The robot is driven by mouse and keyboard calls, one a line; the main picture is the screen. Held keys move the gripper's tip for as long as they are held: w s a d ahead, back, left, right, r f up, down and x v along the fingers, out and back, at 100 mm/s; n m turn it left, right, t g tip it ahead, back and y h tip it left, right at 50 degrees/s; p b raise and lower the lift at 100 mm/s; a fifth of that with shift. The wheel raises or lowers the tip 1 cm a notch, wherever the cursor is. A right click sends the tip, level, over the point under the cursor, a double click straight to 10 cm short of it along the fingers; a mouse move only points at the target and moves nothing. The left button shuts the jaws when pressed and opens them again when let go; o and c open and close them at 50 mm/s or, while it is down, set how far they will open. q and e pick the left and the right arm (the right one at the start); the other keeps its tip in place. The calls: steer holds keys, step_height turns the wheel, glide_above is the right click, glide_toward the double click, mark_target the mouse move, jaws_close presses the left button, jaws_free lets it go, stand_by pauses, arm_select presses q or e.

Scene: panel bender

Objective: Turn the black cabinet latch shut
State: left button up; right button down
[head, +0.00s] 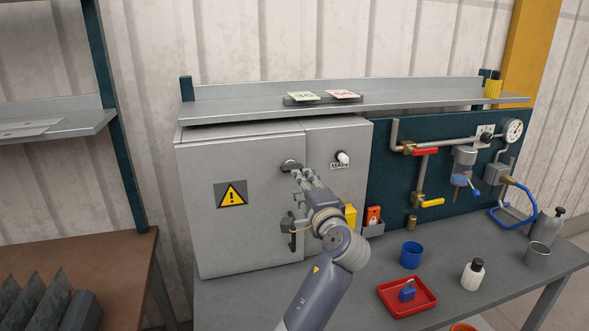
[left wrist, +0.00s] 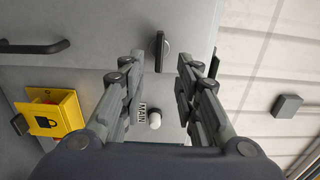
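The black cabinet latch (head: 291,165) is on the upper right of the grey cabinet door (head: 270,215). It looks horizontal in the head view. In the left wrist view the latch (left wrist: 160,48) shows ahead of the fingertips, in the gap between them. My left gripper (head: 302,177) is open in front of the cabinet, just below the latch in the head view. In the left wrist view the fingers of my left gripper (left wrist: 161,72) are spread with nothing between them, and I see no contact. My right gripper is not in view.
A white knob (head: 342,157) with a MAIN label is right of the latch. A black door handle (head: 292,240) is below, partly behind my arm. A yellow lockout box (head: 350,216) is close to my wrist. A blue cup (head: 411,255) and red tray (head: 428,294) stand on the bench.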

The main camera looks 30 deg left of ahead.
mark_target(289, 168)
arm_select(q)
steer(key=p+x, duration=0.2)
steer(key=x, duration=0.6)
jaws_close()
